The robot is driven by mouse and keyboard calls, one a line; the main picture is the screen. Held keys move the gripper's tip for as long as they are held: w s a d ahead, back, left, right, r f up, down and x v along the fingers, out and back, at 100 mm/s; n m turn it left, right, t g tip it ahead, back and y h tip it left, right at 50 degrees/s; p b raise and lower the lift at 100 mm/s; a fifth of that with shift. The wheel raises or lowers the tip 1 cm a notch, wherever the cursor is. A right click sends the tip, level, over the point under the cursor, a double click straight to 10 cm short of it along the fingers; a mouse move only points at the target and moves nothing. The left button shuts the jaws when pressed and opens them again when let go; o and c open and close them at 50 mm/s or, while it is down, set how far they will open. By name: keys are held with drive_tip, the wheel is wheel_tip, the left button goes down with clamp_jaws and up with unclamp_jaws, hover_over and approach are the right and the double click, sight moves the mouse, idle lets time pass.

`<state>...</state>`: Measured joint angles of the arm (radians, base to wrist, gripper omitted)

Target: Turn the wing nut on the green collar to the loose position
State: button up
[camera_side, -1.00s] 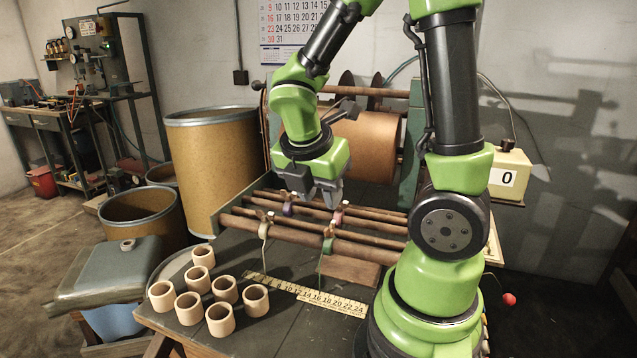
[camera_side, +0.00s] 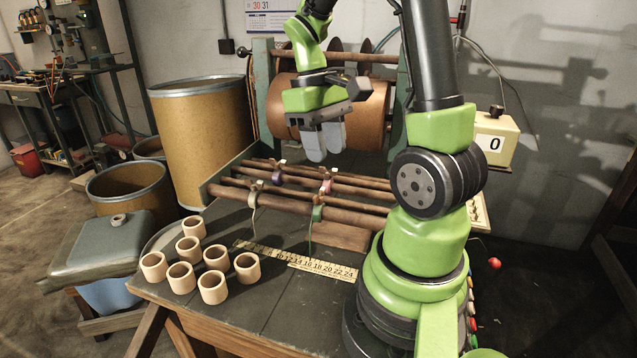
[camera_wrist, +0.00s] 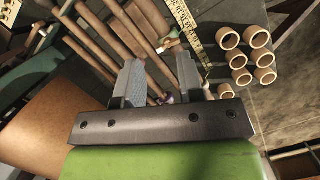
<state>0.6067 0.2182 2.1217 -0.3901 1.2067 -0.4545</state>
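The green collar (camera_side: 318,211) sits on the front rod at the near side of the rack in the side view, with a strip hanging below it. Its wing nut is too small to read its position. A purple collar (camera_side: 277,177), a pink collar (camera_side: 326,186) and a pale collar (camera_side: 253,193) sit on the rods nearby. My gripper (camera_side: 326,156) is above and behind the rods, apart from the green collar. In the wrist view my gripper (camera_wrist: 160,65) has its fingers spread, with nothing held between them.
Several wooden cups (camera_side: 213,257) stand on the table at front left, near a yellow ruler strip (camera_side: 297,262). A large brown roll (camera_side: 368,112) stands behind the rods. A counter box (camera_side: 495,140) reads 0 at right.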

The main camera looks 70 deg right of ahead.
sight(319, 192)
drive_tip(key=f+m+t+y, duration=0.1)
drive_tip(key=f+m, duration=0.1)
drive_tip(key=m, duration=0.2)
drive_tip(key=f+m+t+y, duration=0.1)
drive_tip(key=f+m, duration=0.2)
drive_tip(key=m, duration=0.2)
drive_tip(key=w+f+m+t+y, duration=0.1)
drive_tip(key=f+m, duration=0.2)
drive_tip(key=m, duration=0.2)
drive_tip(key=shift+f, duration=0.25)
clamp_jaws()
